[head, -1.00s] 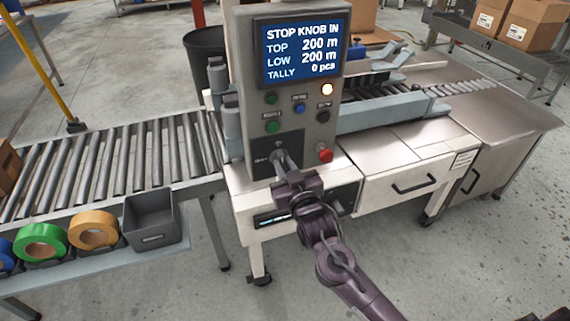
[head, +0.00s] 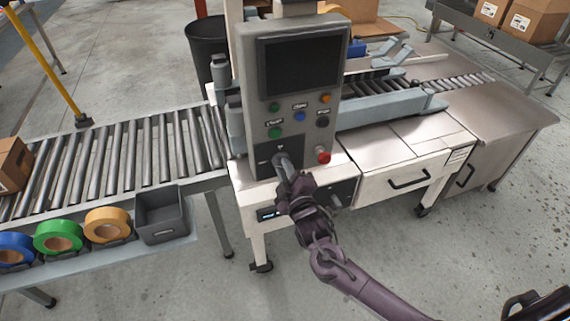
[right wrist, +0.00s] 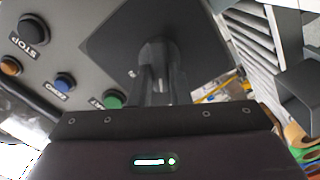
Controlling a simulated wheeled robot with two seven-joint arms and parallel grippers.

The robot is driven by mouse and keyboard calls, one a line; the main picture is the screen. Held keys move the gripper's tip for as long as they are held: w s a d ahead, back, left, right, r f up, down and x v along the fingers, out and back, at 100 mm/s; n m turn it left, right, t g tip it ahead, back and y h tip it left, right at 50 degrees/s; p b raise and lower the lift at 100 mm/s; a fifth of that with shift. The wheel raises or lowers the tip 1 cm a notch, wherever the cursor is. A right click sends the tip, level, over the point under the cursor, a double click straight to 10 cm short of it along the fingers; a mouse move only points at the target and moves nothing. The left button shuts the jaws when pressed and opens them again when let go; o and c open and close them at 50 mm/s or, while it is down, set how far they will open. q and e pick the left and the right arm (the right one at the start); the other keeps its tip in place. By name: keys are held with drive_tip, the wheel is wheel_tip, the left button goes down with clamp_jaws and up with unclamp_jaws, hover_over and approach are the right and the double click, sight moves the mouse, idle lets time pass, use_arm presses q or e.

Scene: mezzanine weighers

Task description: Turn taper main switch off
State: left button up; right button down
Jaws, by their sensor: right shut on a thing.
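The taper's grey control panel (head: 258,135) stands upright in the middle of the head view. Its screen (head: 300,62) is dark. The main switch (head: 279,159) is a grey rotary knob on a black plate at the panel's lower left. My right gripper (head: 285,170) is shut on this knob from the front. In the right wrist view the fingers (right wrist: 160,88) close around the round knob (right wrist: 157,52), whose black plate (right wrist: 105,40) shows behind. The fingers hide much of the knob and its markings. My left gripper is not in view.
A red button (head: 322,157) sits just right of the switch, with green, blue, black and amber buttons above. A roller conveyor (head: 130,150) with tape rolls (head: 58,237) and a grey bin (head: 162,216) lies left. A drawer handle (head: 408,180) juts out at right.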

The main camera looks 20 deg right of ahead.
drive_tip(key=shift+f+n+p, duration=0.15)
drive_tip(key=shift+n+p, duration=1.4)
drive_tip(key=shift+n, duration=1.65)
drive_tip(key=c, duration=1.4)
unclamp_jaws()
drive_tip(key=shift+o, duration=0.2)
drive_tip(key=s+b, duration=0.1)
drive_tip(key=s, duration=0.7)
drive_tip(key=shift+w+d, duration=0.1)
